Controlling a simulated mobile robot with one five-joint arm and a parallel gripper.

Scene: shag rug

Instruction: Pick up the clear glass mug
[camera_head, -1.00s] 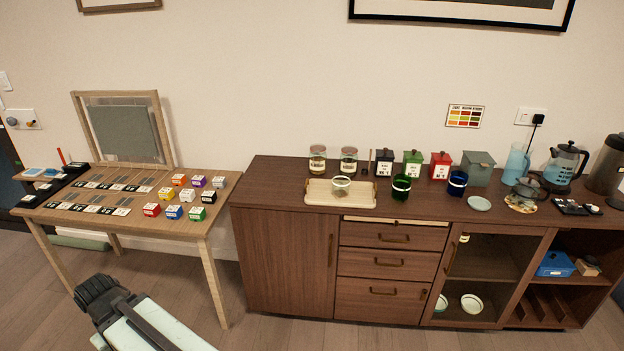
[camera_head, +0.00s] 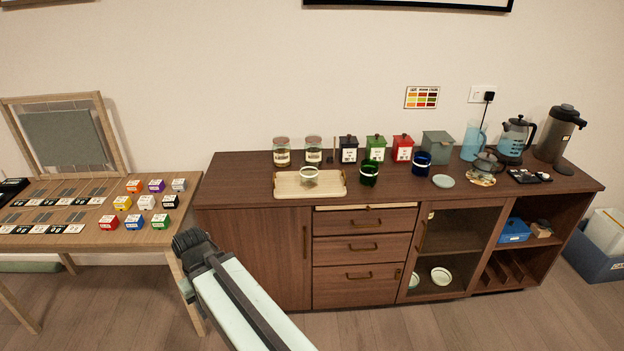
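The clear glass mug (camera_head: 309,177) stands upright on a pale wooden tray (camera_head: 283,189) on top of the dark wood sideboard. Its rim looks whitish and its body see-through. My arm comes up from the bottom of the view, and its dark end with my gripper (camera_head: 188,240) is in front of the sideboard's left end, below the top and apart from the mug. I cannot make out the fingers, so open or shut does not show.
A green mug (camera_head: 369,174) and a blue mug (camera_head: 421,164) stand right of the tray. Two glass jars (camera_head: 282,152) and several canisters (camera_head: 376,149) line the back. A table (camera_head: 60,238) with small coloured boxes is at the left. Floor (camera_head: 140,300) is open in front.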

